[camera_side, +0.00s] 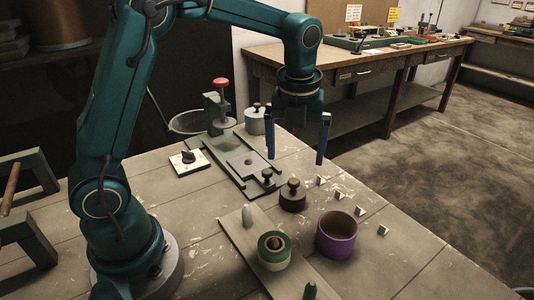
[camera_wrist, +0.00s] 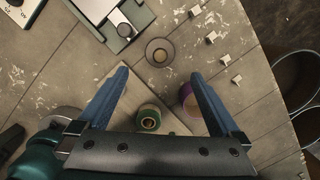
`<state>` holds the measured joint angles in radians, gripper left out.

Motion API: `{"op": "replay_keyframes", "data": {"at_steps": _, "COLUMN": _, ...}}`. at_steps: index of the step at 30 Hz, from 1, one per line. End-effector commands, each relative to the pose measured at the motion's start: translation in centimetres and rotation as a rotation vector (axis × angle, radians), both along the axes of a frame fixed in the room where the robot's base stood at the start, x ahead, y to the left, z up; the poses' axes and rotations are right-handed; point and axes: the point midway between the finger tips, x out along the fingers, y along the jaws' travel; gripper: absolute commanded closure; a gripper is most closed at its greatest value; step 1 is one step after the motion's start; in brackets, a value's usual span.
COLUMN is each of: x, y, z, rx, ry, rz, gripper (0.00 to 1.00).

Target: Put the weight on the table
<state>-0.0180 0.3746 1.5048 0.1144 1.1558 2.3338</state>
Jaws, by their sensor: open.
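The weight (camera_side: 292,198), a dark squat cylinder with a brass knob, stands upright on the bare table (camera_side: 330,195), just off the near end of the green-edged base plate. In the wrist view it shows from above as a round disc (camera_wrist: 160,52), just beyond the gap between the fingertips. My gripper (camera_side: 296,160) has its two blue fingers spread and empty, above the table and clear of the weight. The fingers also frame the lower middle of the wrist view (camera_wrist: 160,73).
A base plate (camera_side: 234,158) with a red-knobbed post and a grey cylinder (camera_side: 255,124) lie behind. A purple ring (camera_side: 337,238) and a green tape roll (camera_side: 273,262) on a board are in front. Several small pale blocks (camera_side: 361,211) lie to the right.

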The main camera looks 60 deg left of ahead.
Motion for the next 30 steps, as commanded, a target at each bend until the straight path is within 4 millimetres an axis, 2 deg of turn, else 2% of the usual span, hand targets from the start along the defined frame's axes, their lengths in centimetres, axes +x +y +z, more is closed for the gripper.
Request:
{"op": "replay_keyframes", "data": {"at_steps": 5, "x": -0.8, "y": -0.2, "z": 1.3, "rx": -0.016, "ry": -0.029, "rz": 0.093, "gripper": 0.00}}
{"op": "replay_keyframes", "data": {"at_steps": 8, "x": -2.1, "y": -0.5, "z": 2.5, "rx": -0.052, "ry": -0.081, "rz": 0.280, "gripper": 0.00}}
{"op": "replay_keyframes", "data": {"at_steps": 12, "x": -4.9, "y": -1.0, "z": 4.1, "rx": -0.142, "ry": -0.175, "rz": 0.657, "gripper": 0.00}}
{"op": "replay_keyframes", "data": {"at_steps": 18, "x": -9.1, "y": -1.7, "z": 5.1, "rx": -0.319, "ry": -0.282, "rz": 1.218, "gripper": 0.00}}
{"op": "replay_keyframes", "data": {"at_steps": 24, "x": -13.0, "y": -2.4, "z": 4.7, "rx": -0.532, "ry": -0.333, "rz": 1.758, "gripper": 0.00}}
{"op": "replay_keyframes", "data": {"at_steps": 30, "x": -15.4, "y": -2.7, "z": 3.6, "rx": -0.697, "ry": -0.324, "rz": 2.130, "gripper": 0.00}}
